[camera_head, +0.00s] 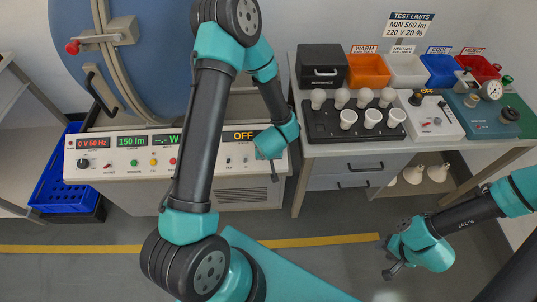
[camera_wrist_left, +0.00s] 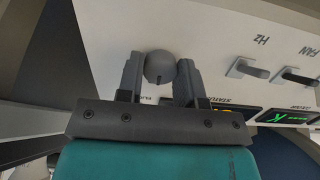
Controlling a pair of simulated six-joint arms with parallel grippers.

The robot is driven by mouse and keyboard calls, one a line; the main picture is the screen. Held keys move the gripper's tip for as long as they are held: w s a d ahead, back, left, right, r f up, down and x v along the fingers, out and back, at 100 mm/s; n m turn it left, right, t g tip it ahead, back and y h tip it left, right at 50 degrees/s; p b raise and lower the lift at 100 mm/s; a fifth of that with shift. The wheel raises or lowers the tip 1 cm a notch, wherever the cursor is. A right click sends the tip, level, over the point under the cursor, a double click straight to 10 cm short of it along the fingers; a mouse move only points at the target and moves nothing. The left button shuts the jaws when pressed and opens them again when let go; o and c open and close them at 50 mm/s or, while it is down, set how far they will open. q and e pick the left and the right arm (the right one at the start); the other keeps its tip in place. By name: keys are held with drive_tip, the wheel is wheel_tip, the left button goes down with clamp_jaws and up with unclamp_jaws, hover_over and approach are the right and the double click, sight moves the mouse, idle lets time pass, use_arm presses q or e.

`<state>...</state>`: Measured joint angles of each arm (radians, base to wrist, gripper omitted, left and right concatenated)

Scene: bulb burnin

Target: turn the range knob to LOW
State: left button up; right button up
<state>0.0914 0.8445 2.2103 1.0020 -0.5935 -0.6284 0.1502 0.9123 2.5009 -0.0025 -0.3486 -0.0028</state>
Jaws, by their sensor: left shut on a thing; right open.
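A round grey knob (camera_wrist_left: 159,66) with a dark mark at its lower edge sits on the white panel. My left gripper (camera_wrist_left: 160,80) is shut on this knob, one finger on each side. The label by it is mostly covered by the gripper, so I cannot read its name or settings. In the head view my left gripper (camera_head: 272,150) is at the right end of the control panel (camera_head: 130,172), and the knob there is hidden behind it. My right gripper (camera_head: 388,266) is open and empty, low over the floor at the right.
Toggle switches (camera_wrist_left: 246,69) stand beside the knob, near the Hz and FAN labels. A black rack (camera_head: 325,130) with several bulbs is on the bench to the right. Coloured bins (camera_head: 368,72) stand behind it. The floor in front is mostly clear.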

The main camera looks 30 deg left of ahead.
use_arm(q)
drive_tip(key=shift+n, duration=0.3)
drive_tip(key=n, duration=0.9)
drive_tip(key=shift+t, duration=0.3)
idle(0.4)
drive_tip(key=o, duration=0.9)
drive_tip(key=shift+s, duration=0.1)
drive_tip(key=v, duration=1.7)
drive_tip(key=shift+a+r, duration=0.25)
drive_tip(key=shift+f, duration=0.1)
